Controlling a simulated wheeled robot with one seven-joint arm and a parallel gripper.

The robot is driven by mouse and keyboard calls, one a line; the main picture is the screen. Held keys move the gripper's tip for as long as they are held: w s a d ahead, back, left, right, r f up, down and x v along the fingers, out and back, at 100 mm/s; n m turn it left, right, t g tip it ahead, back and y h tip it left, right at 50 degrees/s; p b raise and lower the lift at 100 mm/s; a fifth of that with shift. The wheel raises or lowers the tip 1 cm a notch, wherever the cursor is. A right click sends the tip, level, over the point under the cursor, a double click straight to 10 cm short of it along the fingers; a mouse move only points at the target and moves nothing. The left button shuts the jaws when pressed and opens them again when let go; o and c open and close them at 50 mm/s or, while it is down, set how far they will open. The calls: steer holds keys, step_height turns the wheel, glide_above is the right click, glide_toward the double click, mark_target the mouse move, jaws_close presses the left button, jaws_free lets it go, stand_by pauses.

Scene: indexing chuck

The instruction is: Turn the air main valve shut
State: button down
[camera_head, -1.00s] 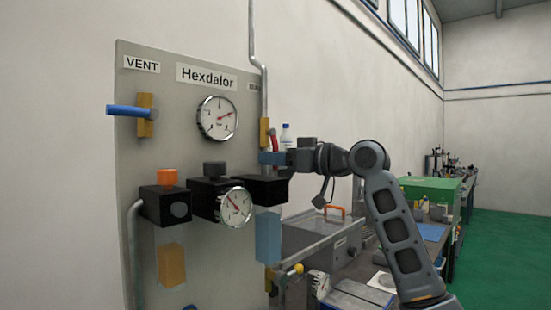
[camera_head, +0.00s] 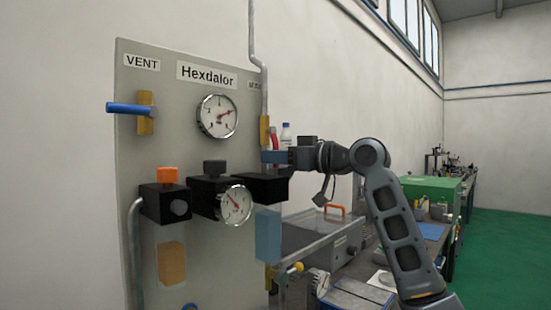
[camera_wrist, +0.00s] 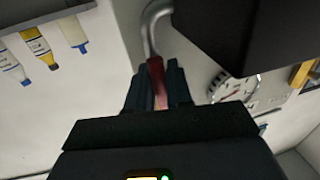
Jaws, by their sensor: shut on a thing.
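The air main valve shows as a brass body (camera_head: 264,131) on the pipe at the panel's right edge, with a red lever (camera_head: 274,138) pointing downward. In the wrist view the red lever (camera_wrist: 156,76) runs between the two dark fingers of my gripper (camera_wrist: 157,90). My gripper (camera_head: 272,157) is shut on the lever near its lower end.
A grey panel (camera_head: 185,105) carries two gauges and a blue vent lever (camera_head: 130,109). A black block (camera_head: 262,188) sits just below my gripper. A workbench with a green box (camera_head: 432,189) lies to the right.

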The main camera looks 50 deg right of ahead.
steer(key=d+r+n+g+h+b, duration=0.1)
steer(key=d+r+n+h+b, duration=0.2)
steer(key=n, duration=1.2)
steer(key=shift+d+r+n+g+b, duration=0.35)
steer(key=shift+d+r+b, duration=1)
steer(key=shift+b, duration=0.5)
steer(key=shift+w, duration=0.1)
steer(key=c, duration=1.2)
jaws_free()
steer(key=shift+r, duration=0.1)
steer(key=s+r+b, duration=0.1)
steer(key=s, duration=0.6)
steer(key=shift+s+r, duration=0.25)
steer(key=shift+s, duration=0.1)
